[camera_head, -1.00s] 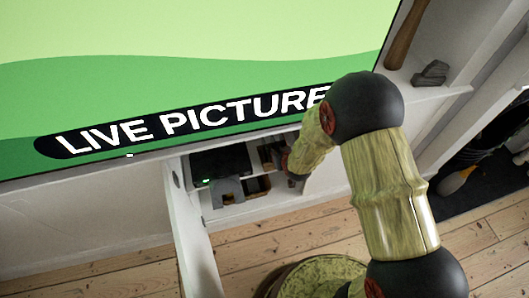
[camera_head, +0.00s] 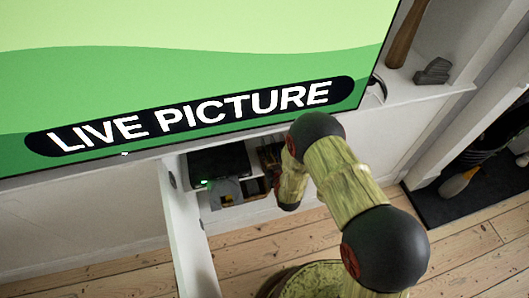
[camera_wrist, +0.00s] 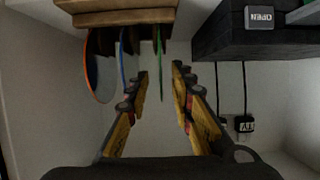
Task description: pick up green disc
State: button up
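The green disc (camera_wrist: 160,60) shows nearly edge-on in the wrist view, as a thin strip reaching out of a wooden rack (camera_wrist: 115,17). My gripper (camera_wrist: 160,76) is open, with one fingertip on each side of the disc. I see a gap on both sides, and no clear contact. A blue disc (camera_wrist: 122,60) and a dark disc with an orange rim (camera_wrist: 98,75) sit in the same rack to the left.
A white cabinet (camera_head: 240,215) stands under a large screen (camera_head: 200,70), its door (camera_head: 188,235) swung open at left. In the wrist view a black box (camera_wrist: 240,35) is close at right, with cables and plugs (camera_wrist: 244,123) beside it. Pale walls close the space.

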aim_at(266, 153)
jog(key=b+x, duration=0.1)
jog(key=x, duration=0.2)
jog(key=shift+w+a+f, duration=0.1)
jog(key=shift+w+f, duration=0.15)
jog(key=shift+r, duration=0.1)
jog(key=shift+c, duration=1.3)
grip_shut()
